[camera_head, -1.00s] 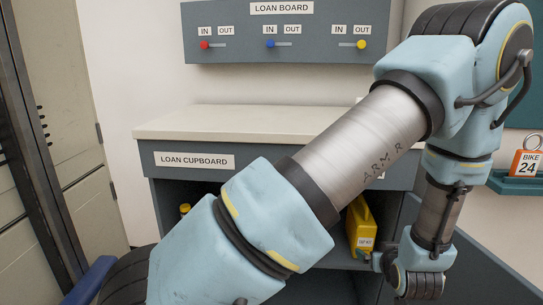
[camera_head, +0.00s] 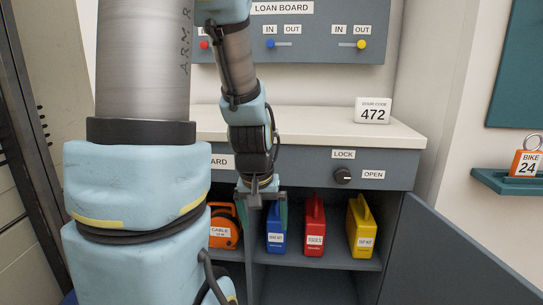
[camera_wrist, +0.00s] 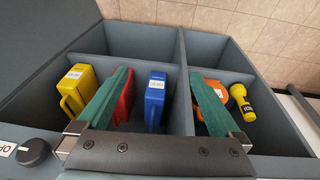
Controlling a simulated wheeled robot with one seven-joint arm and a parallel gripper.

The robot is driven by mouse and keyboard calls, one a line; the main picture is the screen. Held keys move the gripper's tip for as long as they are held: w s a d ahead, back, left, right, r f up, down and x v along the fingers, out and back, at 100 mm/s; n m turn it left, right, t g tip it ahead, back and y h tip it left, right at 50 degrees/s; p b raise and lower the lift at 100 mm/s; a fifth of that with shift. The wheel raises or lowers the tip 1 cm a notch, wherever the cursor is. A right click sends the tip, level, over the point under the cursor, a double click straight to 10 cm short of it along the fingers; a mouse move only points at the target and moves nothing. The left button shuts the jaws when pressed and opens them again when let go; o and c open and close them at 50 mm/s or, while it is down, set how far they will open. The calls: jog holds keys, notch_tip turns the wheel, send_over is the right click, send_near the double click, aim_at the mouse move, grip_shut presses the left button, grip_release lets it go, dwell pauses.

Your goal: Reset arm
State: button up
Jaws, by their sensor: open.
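My gripper (camera_head: 262,208) hangs pointing down in front of the open loan cupboard (camera_head: 310,265) in the head view. In the wrist view its two green fingers (camera_wrist: 160,103) are spread apart with nothing held between them. Beyond the fingers, a blue case (camera_wrist: 154,100) shows in the gap, inside the cupboard and apart from the fingers. My arm covers the left part of the cupboard and of the loan board (camera_head: 325,32) in the head view.
On the shelf stand an orange cable reel (camera_head: 222,228), a red case (camera_head: 314,226) and a yellow case (camera_head: 361,226). A yellow torch (camera_wrist: 241,102) shows in the wrist view. The cupboard door (camera_head: 440,255) stands open at right. A code card (camera_head: 373,111) stands on the counter.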

jog(key=s+a+r+g, duration=0.1)
jog(key=s+a, duration=0.2)
jog(key=a, duration=0.2)
notch_tip(320, 180, up, 18)
jog(key=p, duration=1.7)
jog(key=shift+s+f+y, duration=0.15)
jog(key=shift+f+y, duration=0.05)
jog(key=shift+y, duration=0.2)
jog(key=shift+c, duration=0.3)
